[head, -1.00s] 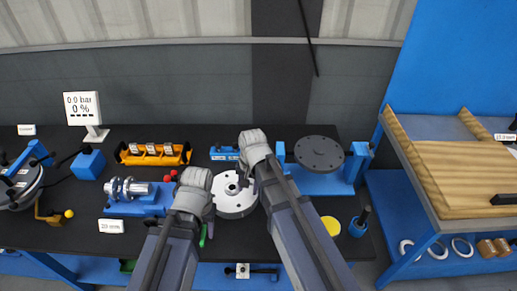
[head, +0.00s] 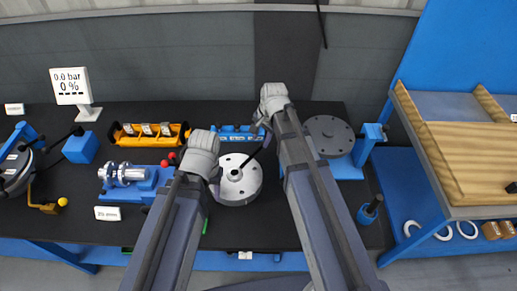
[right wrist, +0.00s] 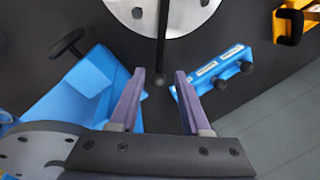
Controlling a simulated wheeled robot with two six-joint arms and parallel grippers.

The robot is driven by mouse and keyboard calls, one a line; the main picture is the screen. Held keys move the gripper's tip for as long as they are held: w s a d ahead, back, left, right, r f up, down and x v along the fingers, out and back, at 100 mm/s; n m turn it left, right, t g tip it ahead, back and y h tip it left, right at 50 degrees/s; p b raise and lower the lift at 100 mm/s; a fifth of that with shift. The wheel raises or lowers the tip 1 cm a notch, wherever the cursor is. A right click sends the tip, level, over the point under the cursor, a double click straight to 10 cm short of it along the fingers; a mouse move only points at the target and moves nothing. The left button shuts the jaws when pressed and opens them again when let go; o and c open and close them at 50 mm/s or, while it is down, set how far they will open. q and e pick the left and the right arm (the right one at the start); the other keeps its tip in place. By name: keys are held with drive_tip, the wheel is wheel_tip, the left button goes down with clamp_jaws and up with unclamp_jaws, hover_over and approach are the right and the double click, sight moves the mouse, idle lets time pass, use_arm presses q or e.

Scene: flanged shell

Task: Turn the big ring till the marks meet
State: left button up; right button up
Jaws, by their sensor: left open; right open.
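The big ring (head: 245,190) is a light grey round flange with small dark holes and a raised centre, flat on the black bench. It shows in part at the top of the right wrist view (right wrist: 198,15). A thin black bar (head: 258,153) with a ball end reaches from it toward the back right. My right gripper (head: 259,125) is open near the bar's far end; in the right wrist view the ball end (right wrist: 159,80) shows between the spread fingers. My left gripper (head: 214,180) is open at the ring's left edge; contact is unclear. I cannot make out the marks.
A blue block with white labels (head: 236,133) is behind the ring. A dark disc on a blue stand (head: 329,136) is at right. An orange rack (head: 148,134) and a blue fixture with a metal shaft (head: 128,176) are at left. A gauge sign (head: 71,86) stands behind.

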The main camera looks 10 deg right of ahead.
sight(258, 151)
drive_tip(key=f+b, duration=0.1)
drive_tip(key=f, duration=0.1)
drive_tip(key=f+b, duration=0.4)
drive_tip(key=shift+w+a+f, duration=0.1)
drive_tip(key=shift+w+a, duration=0.3)
clamp_jaws()
drive_tip(key=shift+s, duration=0.1)
idle(1.0)
